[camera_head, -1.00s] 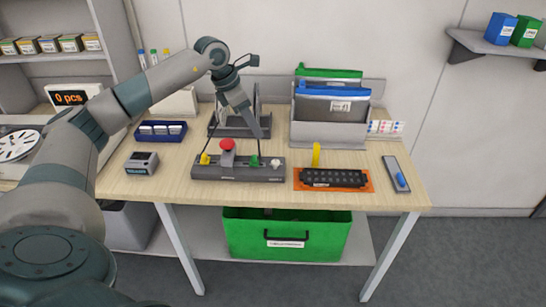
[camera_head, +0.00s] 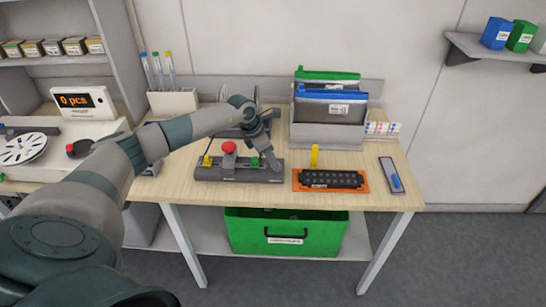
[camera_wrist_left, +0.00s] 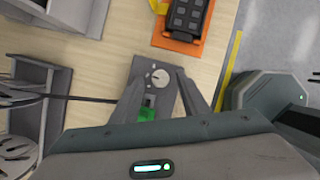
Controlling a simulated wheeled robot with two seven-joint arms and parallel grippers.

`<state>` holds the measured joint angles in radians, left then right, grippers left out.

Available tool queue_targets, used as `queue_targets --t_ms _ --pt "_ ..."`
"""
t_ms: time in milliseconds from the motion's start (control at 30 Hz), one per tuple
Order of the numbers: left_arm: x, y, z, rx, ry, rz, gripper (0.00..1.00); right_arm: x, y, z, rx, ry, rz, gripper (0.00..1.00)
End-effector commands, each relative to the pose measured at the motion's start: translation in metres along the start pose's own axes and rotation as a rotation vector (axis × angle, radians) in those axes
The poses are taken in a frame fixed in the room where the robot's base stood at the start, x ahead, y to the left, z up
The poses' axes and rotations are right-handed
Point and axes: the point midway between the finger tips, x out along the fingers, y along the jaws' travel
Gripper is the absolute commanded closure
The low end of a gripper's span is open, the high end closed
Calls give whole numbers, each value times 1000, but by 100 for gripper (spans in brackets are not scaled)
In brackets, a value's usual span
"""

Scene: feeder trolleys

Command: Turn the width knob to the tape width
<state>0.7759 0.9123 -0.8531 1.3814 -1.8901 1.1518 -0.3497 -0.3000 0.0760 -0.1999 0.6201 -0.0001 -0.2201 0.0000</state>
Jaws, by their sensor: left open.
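A long grey device (camera_head: 225,172) lies on the bench with a red mushroom button (camera_head: 229,147), a yellow part (camera_head: 207,161) and a green part (camera_head: 256,163). In the left wrist view a round white knob (camera_wrist_left: 160,77) with a dark pointer mark sits on the device's end, beyond the green part (camera_wrist_left: 147,114). My left gripper (camera_head: 272,166) is over the right end of the device and hides the knob in the head view. In the left wrist view its open fingers (camera_wrist_left: 161,80) stand on both sides of the knob; contact cannot be told. My right gripper is not seen.
An orange tray (camera_head: 331,187) with a black block and a yellow post (camera_head: 314,156) is right of the device. A grey holder with folders (camera_head: 326,134) stands behind. A blue item on a grey plate (camera_head: 393,175) lies at the right edge. A counter reads "0 pcs" (camera_head: 83,102).

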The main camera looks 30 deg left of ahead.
Motion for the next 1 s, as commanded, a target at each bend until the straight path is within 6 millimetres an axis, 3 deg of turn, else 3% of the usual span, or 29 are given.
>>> queue_targets --t_ms 433,600,1000 --pt "8 0 0 0 0 0 59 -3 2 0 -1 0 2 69" --pt "8 0 0 0 0 0 99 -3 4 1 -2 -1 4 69" --pt "7 -1 0 -32 -1 15 99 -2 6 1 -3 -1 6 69"
